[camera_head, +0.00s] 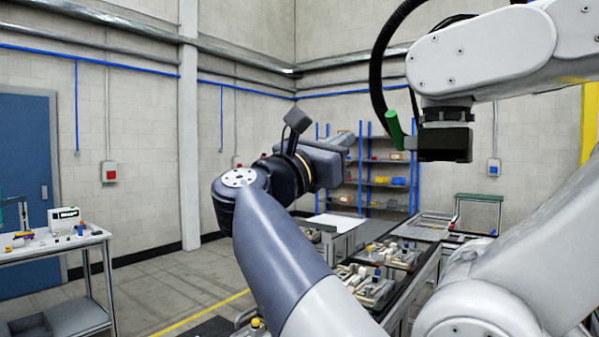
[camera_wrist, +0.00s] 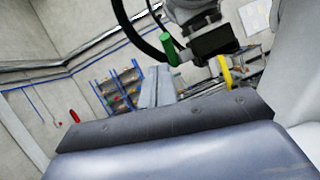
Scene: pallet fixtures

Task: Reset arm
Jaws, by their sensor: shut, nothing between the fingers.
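My blue-grey arm rises from the bottom middle of the head view. My gripper (camera_head: 345,142) is at its far end, raised and pointing away to the right, partly hidden behind my own wrist. In the wrist view my gripper (camera_wrist: 157,74) shows two grey fingers close together, shut and empty. The fingers stand out beyond the dark gripper body and touch nothing that I can see.
A large white jointed arm (camera_head: 490,52) with a black tool and green cylinder (camera_head: 395,130) hangs at the right. Trays of parts (camera_head: 405,254) stand on benches below. Blue shelves (camera_head: 388,170) stand behind. A worktable (camera_head: 50,244) is at the left. Open floor lies between.

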